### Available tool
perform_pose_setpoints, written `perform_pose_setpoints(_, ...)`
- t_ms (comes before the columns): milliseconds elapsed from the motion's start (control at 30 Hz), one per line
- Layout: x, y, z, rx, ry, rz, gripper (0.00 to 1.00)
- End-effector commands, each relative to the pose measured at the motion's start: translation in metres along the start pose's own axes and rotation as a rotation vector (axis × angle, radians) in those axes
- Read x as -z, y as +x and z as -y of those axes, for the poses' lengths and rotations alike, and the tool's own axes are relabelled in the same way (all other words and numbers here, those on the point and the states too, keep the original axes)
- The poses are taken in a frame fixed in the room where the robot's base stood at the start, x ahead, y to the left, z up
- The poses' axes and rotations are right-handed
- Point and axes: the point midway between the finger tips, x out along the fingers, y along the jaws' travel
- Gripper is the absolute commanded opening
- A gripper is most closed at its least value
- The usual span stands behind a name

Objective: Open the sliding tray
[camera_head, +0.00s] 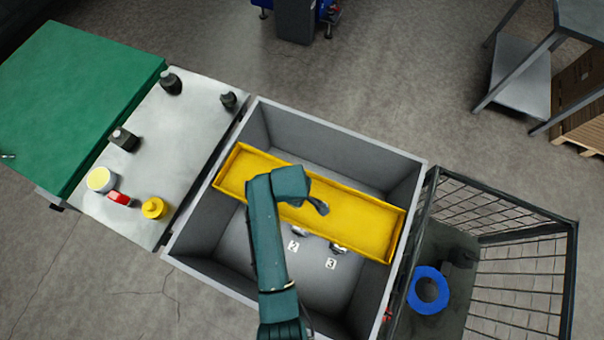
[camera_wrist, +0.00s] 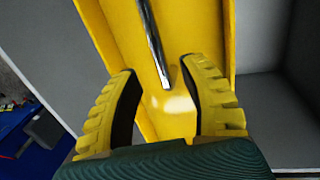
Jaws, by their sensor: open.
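The sliding tray (camera_head: 352,222) is a long yellow tray set slantwise across the inside of a grey open box (camera_head: 347,127). My gripper (camera_head: 318,207) is over the tray's middle, and my arm covers part of the tray. In the wrist view, my gripper (camera_wrist: 162,82) has its two yellow ribbed fingers spread apart. A thin metal bar (camera_wrist: 152,42) runs along the yellow tray (camera_wrist: 195,35), and its near end shows between the fingers. I cannot tell whether either finger touches the bar. Nothing is gripped.
Small parts lie in the box by labels 2 (camera_head: 293,246) and 3 (camera_head: 331,264). To the left, a grey bench (camera_head: 165,130) holds dark items, a red item and yellow round items. To the right, a wire cage (camera_head: 525,265) holds a blue ring (camera_head: 428,290). The box walls surround the tray.

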Motion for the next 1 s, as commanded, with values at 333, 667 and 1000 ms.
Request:
perform_pose_setpoints(333, 0.0, 0.047, -0.001, -0.002, 0.001, -0.001, 0.43)
perform_pose_setpoints(667, 0.0, 0.047, -0.001, -0.001, 0.001, -0.001, 0.27)
perform_pose_setpoints(1000, 0.0, 0.048, 0.0, -0.001, 0.001, -0.001, 0.0)
